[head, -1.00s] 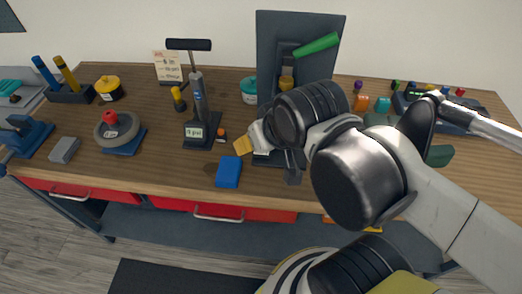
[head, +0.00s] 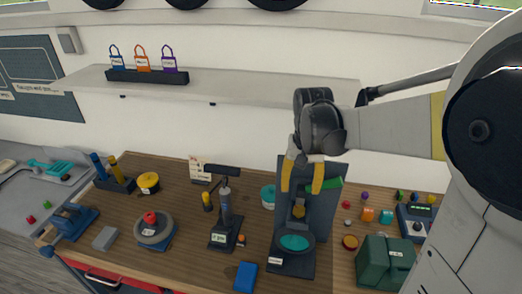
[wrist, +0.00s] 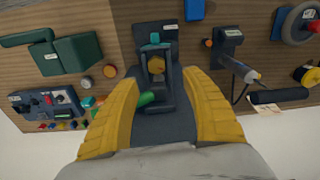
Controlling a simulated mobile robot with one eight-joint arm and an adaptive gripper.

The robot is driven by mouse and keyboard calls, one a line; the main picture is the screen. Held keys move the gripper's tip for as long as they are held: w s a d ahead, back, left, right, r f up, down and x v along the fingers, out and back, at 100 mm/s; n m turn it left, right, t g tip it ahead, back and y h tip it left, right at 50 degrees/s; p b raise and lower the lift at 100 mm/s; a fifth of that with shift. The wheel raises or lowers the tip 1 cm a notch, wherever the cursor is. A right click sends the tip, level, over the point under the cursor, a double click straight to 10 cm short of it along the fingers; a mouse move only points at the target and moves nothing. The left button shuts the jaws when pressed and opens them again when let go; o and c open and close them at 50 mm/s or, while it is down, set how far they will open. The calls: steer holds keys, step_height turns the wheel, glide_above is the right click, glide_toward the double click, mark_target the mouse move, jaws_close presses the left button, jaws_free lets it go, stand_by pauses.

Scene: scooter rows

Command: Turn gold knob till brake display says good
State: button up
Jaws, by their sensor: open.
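A gold knob (head: 298,211) sits on a dark brake stand (head: 325,215) with a tall back panel and a green lever (head: 332,184). The knob also shows in the wrist view (wrist: 156,64), between and beyond my fingertips. A teal disc (head: 294,243) is below the knob on the stand. I cannot make out a brake display reading; a small white label (head: 276,261) at the stand's base is too small to read. My gripper (head: 303,184) has yellow fingers, open and empty, pointing down above the knob and apart from it.
A pump (head: 226,215) with a small display stands left of the stand, and a blue block (head: 245,276) lies in front. A green box (head: 385,262) is at right. A shelf (head: 230,88) with small bags hangs on the wall behind the bench.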

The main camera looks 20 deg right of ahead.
mark_target(299, 209)
steer(key=shift+m, duration=0.3)
steer(key=f, duration=0.7)
steer(key=d+f+b, duration=0.1)
steer(key=f, duration=0.2)
steer(key=shift+w+f, duration=0.2)
steer(key=shift+f, duration=0.05)
steer(key=c, duration=1.2)
